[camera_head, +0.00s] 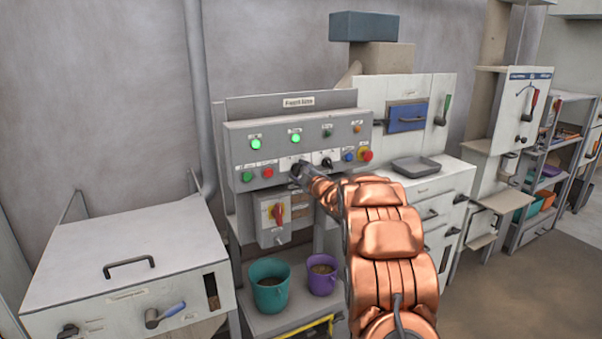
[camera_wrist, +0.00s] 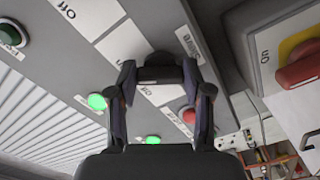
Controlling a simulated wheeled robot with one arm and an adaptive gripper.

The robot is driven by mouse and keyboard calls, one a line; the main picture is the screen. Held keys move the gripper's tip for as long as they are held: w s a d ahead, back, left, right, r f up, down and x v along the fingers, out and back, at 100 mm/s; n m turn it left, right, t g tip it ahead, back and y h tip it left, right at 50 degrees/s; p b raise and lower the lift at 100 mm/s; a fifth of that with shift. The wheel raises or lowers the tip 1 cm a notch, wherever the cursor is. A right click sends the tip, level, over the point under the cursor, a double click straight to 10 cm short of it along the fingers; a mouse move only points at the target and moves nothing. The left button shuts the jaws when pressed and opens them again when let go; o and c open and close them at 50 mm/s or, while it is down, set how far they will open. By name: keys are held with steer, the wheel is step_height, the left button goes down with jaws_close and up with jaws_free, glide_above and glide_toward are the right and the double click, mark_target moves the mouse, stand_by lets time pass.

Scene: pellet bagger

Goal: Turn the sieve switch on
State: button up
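The grey control panel (camera_head: 240,139) is in the middle of the head view, with two dark rotary switches on white plates in its lower row. My gripper (camera_head: 302,171) is at the left one of these switches and mostly covers it. The other switch (camera_head: 326,162) shows just to the right. In the wrist view my gripper (camera_wrist: 160,76) has its fingertips apart, one on each side of a dark switch knob (camera_wrist: 160,60). I cannot tell whether they press on it.
Two green lamps (camera_head: 255,144) are lit on the panel's top row. Green and red buttons (camera_head: 267,173) lie left of the switches, blue and red ones (camera_head: 366,155) right. A red-handled switch box (camera_head: 273,222) hangs below. Teal (camera_head: 270,291) and purple (camera_head: 321,281) buckets stand underneath.

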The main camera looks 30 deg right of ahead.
steer(key=o, duration=0.5)
steer(key=shift+c, duration=0.2)
steer(key=s+a, duration=0.1)
steer(key=s, duration=1.1)
steer(key=shift+a, duration=0.1)
stand_by(0.4)
steer(key=s+a+f+m+g, duration=0.3)
steer(key=s+a+g, duration=0.3)
steer(key=s+a, duration=0.4)
steer(key=s+a+f+m+g+y, duration=0.1)
steer(key=s+a+f+m+g, duration=0.3)
steer(key=s, duration=1.8)
steer(key=s+a+f+m+g, duration=0.3)
steer(key=s+a+g, duration=0.6)
steer(key=s+a, duration=0.7)
steer(key=shift+a+f+m+g+y, duration=0.15)
steer(key=shift+a+m+g+y, duration=0.2)
steer(key=shift+a, duration=0.9)
